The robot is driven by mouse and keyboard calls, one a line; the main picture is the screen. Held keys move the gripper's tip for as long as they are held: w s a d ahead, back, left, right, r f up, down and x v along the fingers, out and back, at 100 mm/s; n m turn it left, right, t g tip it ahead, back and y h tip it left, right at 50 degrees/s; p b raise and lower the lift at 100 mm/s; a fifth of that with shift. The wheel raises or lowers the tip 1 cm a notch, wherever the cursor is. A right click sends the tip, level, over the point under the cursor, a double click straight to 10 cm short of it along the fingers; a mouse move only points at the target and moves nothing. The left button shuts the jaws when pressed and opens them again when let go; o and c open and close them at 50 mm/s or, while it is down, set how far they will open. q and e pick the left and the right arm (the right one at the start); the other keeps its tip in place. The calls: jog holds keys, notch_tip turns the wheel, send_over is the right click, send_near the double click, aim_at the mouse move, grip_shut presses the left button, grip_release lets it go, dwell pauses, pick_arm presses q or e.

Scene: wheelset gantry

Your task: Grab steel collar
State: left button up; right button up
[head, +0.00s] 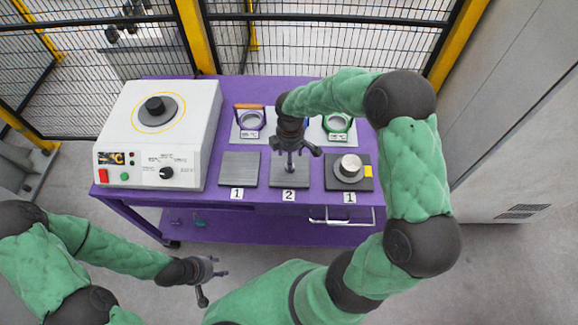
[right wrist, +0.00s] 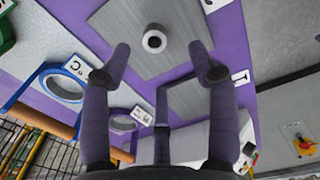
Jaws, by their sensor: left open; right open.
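The steel collar (right wrist: 154,40) is a small pale ring with a dark hole, lying on the grey plate marked 2 (right wrist: 112,22). In the head view this plate (head: 275,180) is at the middle of the table, with the collar mostly hidden by my right gripper (head: 293,156). That gripper points down over the plate. In the right wrist view its three fingers (right wrist: 160,60) are spread open with nothing between them, and the collar shows beyond the tips. My left gripper (head: 212,283) is open and empty, low in front of the table.
The purple table (head: 225,142) carries a white heater box (head: 190,110), a bare plate marked 1 (head: 238,168) and a stepped steel disc (head: 350,166) on a dark plate. Coloured ring holders, one green (head: 337,124), stand behind. A mesh fence (head: 330,45) closes the back.

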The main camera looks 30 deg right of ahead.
jog(key=f, duration=0.2)
jog(key=shift+w+f, duration=0.25)
jog(key=shift+f, duration=0.15)
jog(key=f+b, duration=0.1)
jog(key=f, duration=0.3)
jog(key=shift+w+d+f+b, duration=0.2)
jog(key=shift+f+b, duration=0.2)
jog(key=shift+c, duration=0.3)
grip_shut()
